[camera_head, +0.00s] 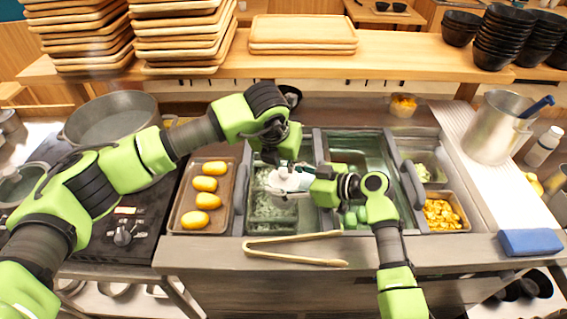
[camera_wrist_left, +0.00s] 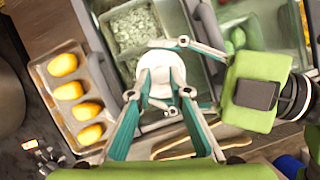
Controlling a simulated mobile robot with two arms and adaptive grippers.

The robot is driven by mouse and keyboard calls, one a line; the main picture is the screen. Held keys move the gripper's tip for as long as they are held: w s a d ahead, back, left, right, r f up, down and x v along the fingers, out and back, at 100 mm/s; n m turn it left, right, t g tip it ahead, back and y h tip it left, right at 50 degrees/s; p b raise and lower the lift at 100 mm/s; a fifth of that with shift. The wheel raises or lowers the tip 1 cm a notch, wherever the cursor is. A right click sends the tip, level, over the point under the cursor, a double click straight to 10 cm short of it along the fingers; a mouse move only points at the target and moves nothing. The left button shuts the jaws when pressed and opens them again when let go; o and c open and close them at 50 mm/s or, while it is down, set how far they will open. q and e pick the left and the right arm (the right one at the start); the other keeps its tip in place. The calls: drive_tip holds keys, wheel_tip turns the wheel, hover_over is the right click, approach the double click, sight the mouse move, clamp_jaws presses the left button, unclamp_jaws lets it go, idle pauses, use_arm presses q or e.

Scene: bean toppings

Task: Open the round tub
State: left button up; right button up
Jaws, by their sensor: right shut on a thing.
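The round tub (camera_wrist_left: 163,74) is small and white, held above the inserts of the counter. In the head view the tub (camera_head: 289,181) is partly covered by both grippers. My left gripper (camera_wrist_left: 160,94) is above the tub with its fingers spread, one tip on each side of the rim; I cannot tell whether they touch it. It also shows in the head view (camera_head: 281,168), pointing down. My right gripper (camera_head: 304,178) comes in from the right and is shut on the tub's side. Whether the lid is loose cannot be seen.
Below the tub is an insert of pale chopped food (camera_head: 272,211). A tray of yellow, oval items (camera_head: 177,214) lies left. Wooden tongs (camera_head: 295,239) lie along the front edge.

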use_arm(q)
drive_tip(key=v, duration=1.1)
drive_tip(key=shift+r, duration=0.35)
drive_tip(key=shift+s+a, duration=0.15)
use_arm(e)
drive_tip(key=o, duration=1.7)
drive_tip(key=shift+c, duration=0.2)
